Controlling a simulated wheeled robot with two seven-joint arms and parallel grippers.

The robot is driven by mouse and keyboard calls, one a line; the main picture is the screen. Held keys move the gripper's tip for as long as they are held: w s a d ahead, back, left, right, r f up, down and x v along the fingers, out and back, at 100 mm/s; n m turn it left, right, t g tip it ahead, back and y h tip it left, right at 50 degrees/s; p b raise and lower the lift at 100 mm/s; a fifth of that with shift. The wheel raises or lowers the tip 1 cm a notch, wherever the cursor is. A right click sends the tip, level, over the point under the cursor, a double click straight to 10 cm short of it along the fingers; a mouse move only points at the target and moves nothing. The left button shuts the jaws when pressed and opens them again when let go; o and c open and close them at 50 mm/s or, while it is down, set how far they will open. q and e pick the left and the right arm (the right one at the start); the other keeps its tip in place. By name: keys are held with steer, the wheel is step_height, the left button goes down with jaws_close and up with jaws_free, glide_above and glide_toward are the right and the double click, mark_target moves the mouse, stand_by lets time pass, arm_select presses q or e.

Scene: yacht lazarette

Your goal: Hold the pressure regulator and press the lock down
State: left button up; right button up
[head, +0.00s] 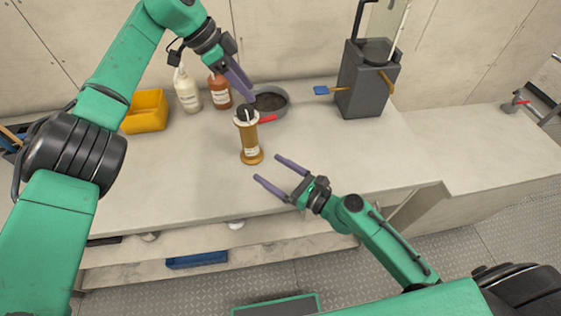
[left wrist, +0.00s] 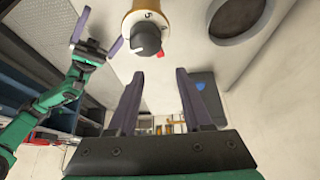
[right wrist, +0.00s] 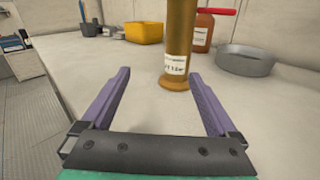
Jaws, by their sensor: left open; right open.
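The pressure regulator (head: 249,140) is a brass-coloured upright cylinder with a white label, standing on the counter. Its top has a white dial ring, a black knob (left wrist: 147,38) and a small red tab (left wrist: 161,52). My left gripper (head: 244,88) is open above the regulator's top, apart from it. My right gripper (head: 268,170) is open and low, just in front of the regulator. In the right wrist view the regulator's lower body (right wrist: 176,50) stands beyond and between the open fingers, not touched. Its top is out of that view.
Behind the regulator are a grey round pan (head: 284,108), a brown bottle (head: 220,92), a white bottle (head: 188,92) and a yellow bin (head: 146,111). A dark grey caddy (head: 366,82) stands at the back right. The counter (head: 180,190) is clear left of the regulator.

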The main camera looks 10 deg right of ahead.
mark_target(242, 136)
steer(key=shift+w+d+r+t+h, duration=0.25)
steer(key=shift+w+d+t+h, duration=0.05)
steer(key=shift+w+d, duration=0.65)
steer(key=shift+w, duration=0.15)
steer(key=x, duration=1.4)
steer(key=shift+w, duration=0.1)
jaws_close()
